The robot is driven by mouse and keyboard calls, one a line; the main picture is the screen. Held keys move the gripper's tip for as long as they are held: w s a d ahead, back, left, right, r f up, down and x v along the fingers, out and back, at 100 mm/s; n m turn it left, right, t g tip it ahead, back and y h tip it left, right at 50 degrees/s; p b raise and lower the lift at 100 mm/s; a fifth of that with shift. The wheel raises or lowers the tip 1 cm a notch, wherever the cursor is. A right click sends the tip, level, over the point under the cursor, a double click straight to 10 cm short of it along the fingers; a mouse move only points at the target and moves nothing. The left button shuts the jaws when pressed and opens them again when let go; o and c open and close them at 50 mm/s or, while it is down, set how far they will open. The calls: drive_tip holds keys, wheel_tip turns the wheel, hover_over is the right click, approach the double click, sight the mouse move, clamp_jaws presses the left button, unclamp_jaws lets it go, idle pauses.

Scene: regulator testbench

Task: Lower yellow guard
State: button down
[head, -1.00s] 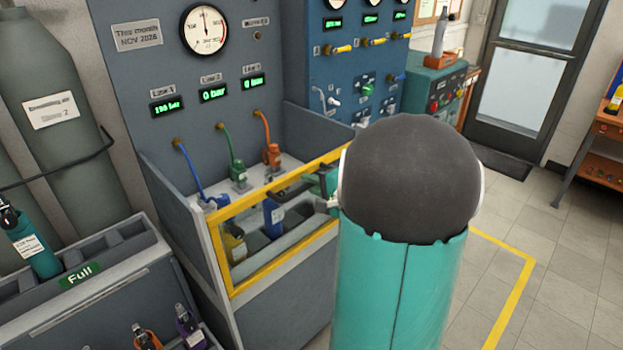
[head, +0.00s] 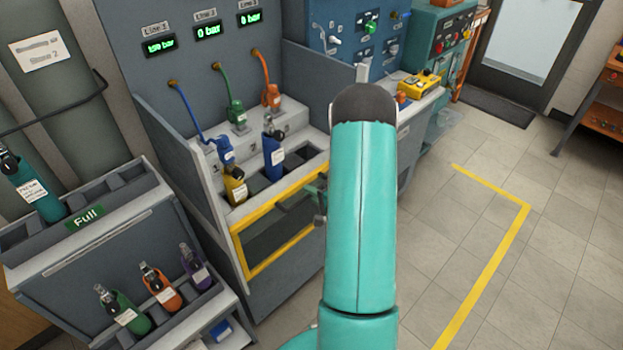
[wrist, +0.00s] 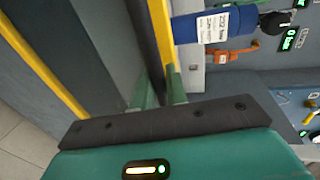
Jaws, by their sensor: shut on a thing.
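The yellow guard (head: 265,203), a yellow-framed clear panel, stands low across the front of the test bench. Its top bar is below the tops of the bottles behind it. My gripper (head: 319,195) is at the right end of the guard, partly hidden behind my arm.
A blue bottle (head: 273,155) and a yellow bottle (head: 235,188) stand in the bench just behind the guard. A rack (head: 110,270) with several bottles is at the left.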

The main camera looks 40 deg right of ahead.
drive_tip(key=shift+f, duration=1)
drive_tip(key=c, duration=1.5)
unclamp_jaws()
drive_tip(key=shift+s, duration=0.1)
drive_tip(key=v, duration=1.3)
drive_tip(key=shift+s+a+r, duration=0.1)
drive_tip(key=shift+s, duration=0.25)
drive_tip(key=shift+w, duration=0.1)
